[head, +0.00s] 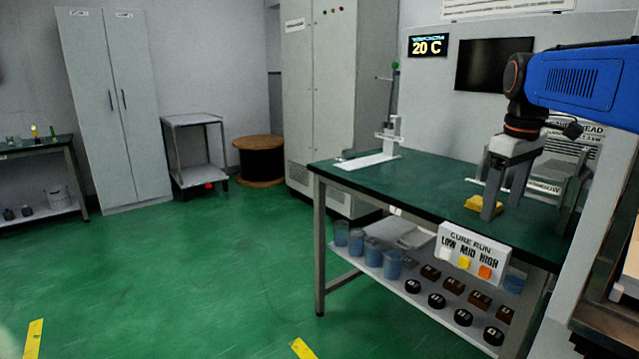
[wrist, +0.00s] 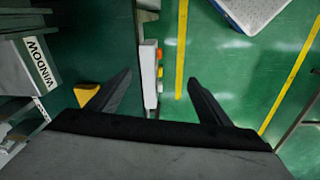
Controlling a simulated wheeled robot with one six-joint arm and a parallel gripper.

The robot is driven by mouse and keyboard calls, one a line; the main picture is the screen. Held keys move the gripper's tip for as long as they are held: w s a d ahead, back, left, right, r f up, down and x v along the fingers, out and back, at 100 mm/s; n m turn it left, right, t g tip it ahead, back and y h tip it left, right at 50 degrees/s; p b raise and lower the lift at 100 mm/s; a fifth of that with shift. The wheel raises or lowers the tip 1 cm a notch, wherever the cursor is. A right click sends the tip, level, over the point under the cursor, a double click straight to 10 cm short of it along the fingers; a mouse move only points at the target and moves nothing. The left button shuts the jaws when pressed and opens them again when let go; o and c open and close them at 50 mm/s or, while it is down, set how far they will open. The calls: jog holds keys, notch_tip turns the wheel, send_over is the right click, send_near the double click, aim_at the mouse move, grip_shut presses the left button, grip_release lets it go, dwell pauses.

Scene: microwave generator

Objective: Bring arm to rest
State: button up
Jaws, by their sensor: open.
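My gripper (head: 506,192) hangs from my blue arm over the front right part of the green-topped bench (head: 440,190). Its fingers point down and stand apart. A yellow block (head: 474,203) lies on the bench just left of the fingers in the head view. The yellow block (wrist: 86,94) also shows beside the left finger in the wrist view, apart from the grip.
A panel (head: 470,253) marked CURE RUN, with LOW, MID and HIGH buttons, fronts the bench. Blue containers (head: 374,252) and several dark pucks (head: 437,300) sit on the shelf below. A grey WINDOW fixture (head: 560,170) stands behind my gripper. Open green floor (head: 220,270) lies left.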

jog(key=s+a+f+m+t, duration=0.1)
jog(key=s+a+f+m, duration=0.2)
jog(key=s+f, duration=0.7)
jog(key=s+a+f+m+t, duration=0.2)
jog(key=s+a+f, duration=0.5)
jog(key=s+f, duration=0.4)
jog(key=shift+s+f+m+t, duration=0.3)
jog(key=shift+s+m, duration=0.1)
jog(key=shift+s, duration=0.65)
